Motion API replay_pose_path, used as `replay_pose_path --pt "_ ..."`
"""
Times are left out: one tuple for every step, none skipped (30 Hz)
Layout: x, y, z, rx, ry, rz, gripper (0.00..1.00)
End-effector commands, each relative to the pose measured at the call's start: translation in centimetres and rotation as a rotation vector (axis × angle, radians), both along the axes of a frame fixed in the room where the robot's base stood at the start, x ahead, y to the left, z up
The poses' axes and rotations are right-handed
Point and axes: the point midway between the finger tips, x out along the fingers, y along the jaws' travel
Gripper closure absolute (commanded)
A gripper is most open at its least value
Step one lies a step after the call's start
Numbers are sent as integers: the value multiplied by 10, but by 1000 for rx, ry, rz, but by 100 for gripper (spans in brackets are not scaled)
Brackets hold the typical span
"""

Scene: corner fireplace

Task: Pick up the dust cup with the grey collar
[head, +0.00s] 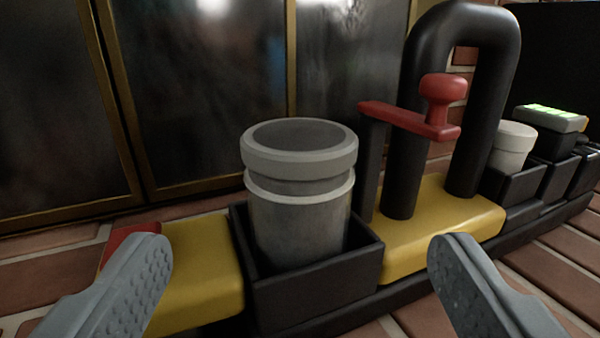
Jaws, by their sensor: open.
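The dust cup (299,225) is a grey cylinder with a thick grey collar (300,160) at its top and a paler ring below it. It stands upright in a black square holder (322,298), which hides its base. My gripper (305,255) is open, with one grey finger at the lower left and the other at the lower right. The cup is between the fingers in the picture, and neither finger appears to touch it.
A yellow block with a black arched handle (420,100) and a red lever (415,118) stands close right of the cup. A white-topped container (513,145) and a green-lit device (550,118) sit farther right. Dark glass doors (200,80) stand behind. Brick floor shows at lower left.

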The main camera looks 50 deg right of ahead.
Motion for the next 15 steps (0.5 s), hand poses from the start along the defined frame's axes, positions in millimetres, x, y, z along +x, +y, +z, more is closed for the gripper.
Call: replay_pose_path --pt "4 -6 0 0 -2 -2 18" --pt "6 -9 0 0 -2 -2 18" --pt "9 -11 0 1 -1 -1 18" --pt "10 -13 0 1 0 0 18" --pt "11 -14 0 1 1 0 18" --pt "13 -15 0 0 0 0 18" --pt "13 -16 0 0 0 0 18" --pt "14 -17 0 0 0 0 18" --pt "15 -18 -1 0 0 0 18" --pt "15 -19 -1 0 0 0 18" --pt "16 -20 -2 0 0 -1 18" --pt "18 -23 -3 0 0 -1 18" --pt "19 -25 -3 0 0 -2 18" --pt "21 -28 -5 0 0 -2 18" --pt "24 -31 -6 1 -1 -2 18"
